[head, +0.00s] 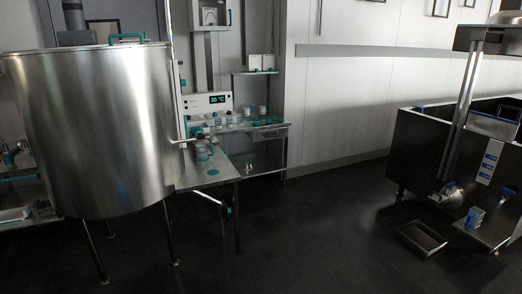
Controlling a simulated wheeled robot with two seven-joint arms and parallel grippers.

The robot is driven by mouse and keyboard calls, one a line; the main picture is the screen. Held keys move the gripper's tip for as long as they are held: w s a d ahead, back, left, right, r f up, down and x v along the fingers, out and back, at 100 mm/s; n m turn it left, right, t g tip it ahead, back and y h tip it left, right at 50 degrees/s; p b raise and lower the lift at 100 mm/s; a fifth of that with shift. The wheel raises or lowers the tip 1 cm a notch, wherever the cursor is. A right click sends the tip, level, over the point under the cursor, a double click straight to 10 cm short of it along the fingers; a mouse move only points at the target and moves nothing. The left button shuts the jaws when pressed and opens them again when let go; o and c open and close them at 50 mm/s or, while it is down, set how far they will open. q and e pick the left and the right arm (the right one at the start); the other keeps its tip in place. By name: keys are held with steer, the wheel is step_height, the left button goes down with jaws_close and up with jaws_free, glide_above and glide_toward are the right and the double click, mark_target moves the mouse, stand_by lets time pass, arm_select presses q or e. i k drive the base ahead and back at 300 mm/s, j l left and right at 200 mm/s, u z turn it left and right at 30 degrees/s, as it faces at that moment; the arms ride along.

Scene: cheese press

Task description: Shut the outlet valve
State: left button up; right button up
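On the right stands a dark rectangular vat (420,150). Low on its near side is a round metal fitting with a blue part (447,196), which looks like an outlet valve. It is too small to tell how its handle is set. A large steel kettle (95,130) on legs stands at the left. A thin metal bar with a teal end (188,139) shows at its right side; I cannot tell whether it is a valve. Neither of my grippers is in view.
A shallow metal tray (421,239) lies on the floor below the vat's fitting. A low shelf with blue parts (487,233) stands beside it. A steel side table (213,172) stands right of the kettle. The dark floor (310,235) between is clear.

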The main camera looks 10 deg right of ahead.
mark_target(449, 185)
steer(key=i+z, duration=0.35)
steer(key=i, duration=0.2)
steer(key=i+z, duration=0.3)
steer(key=i, duration=0.2)
steer(key=i+j+z, duration=0.35)
steer(key=i, duration=0.15)
steer(key=i+l+z, duration=0.2)
steer(key=i+z, duration=0.5)
steer(key=i, duration=0.15)
steer(key=i+z, duration=0.4)
steer(key=i+l+u, duration=0.45)
steer(key=i+l, duration=0.9)
